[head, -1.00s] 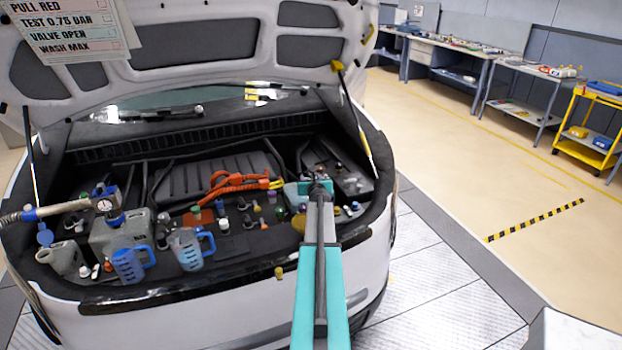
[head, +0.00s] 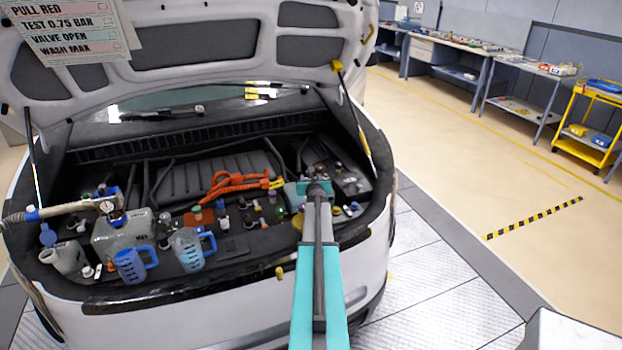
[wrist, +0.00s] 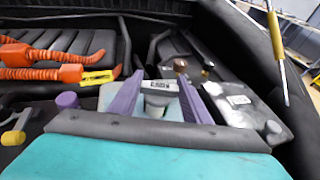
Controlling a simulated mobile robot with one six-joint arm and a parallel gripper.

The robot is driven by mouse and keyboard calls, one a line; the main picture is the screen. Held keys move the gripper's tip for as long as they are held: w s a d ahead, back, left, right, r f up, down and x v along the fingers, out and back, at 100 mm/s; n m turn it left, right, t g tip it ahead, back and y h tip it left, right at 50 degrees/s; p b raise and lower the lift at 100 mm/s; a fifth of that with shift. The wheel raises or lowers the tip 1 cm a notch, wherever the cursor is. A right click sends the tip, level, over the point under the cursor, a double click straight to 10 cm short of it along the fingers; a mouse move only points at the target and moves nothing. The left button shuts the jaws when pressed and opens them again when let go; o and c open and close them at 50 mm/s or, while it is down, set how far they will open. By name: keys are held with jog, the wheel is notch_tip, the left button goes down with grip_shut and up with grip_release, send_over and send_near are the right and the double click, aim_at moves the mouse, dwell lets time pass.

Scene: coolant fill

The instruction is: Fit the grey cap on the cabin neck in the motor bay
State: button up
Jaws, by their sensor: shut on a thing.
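My gripper (wrist: 159,80) has two purple fingers, one on each side of a small grey piece with a lettered top, which I take to be the grey cap (wrist: 158,85). The fingers are shut on it; its lower part runs down between them toward a pale block. In the head view my gripper (head: 318,187) is over the right part of the motor bay, and the arm hides what lies under it. I cannot make out the cabin neck for certain, nor whether the cap touches it. A brown knob (wrist: 180,65) stands just beyond the right fingertip.
Orange cables (head: 235,183) with a yellow connector (wrist: 98,77) lie left of the gripper. Several small coloured caps, two blue jugs (head: 188,249) and a grey tank (head: 122,236) fill the bay's left and front. A prop (head: 352,120) holds the hood up at the right.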

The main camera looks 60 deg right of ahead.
jog(key=shift+f, duration=0.15)
jog(key=o, duration=1)
jog(key=shift+s+a, duration=0.1)
jog(key=shift+a, duration=0.05)
jog(key=v, duration=1.3)
jog(key=shift+a+r+b, duration=0.2)
jog(key=shift+r+b, duration=0.05)
jog(key=shift+b, duration=0.1)
jog(key=shift+s, duration=0.15)
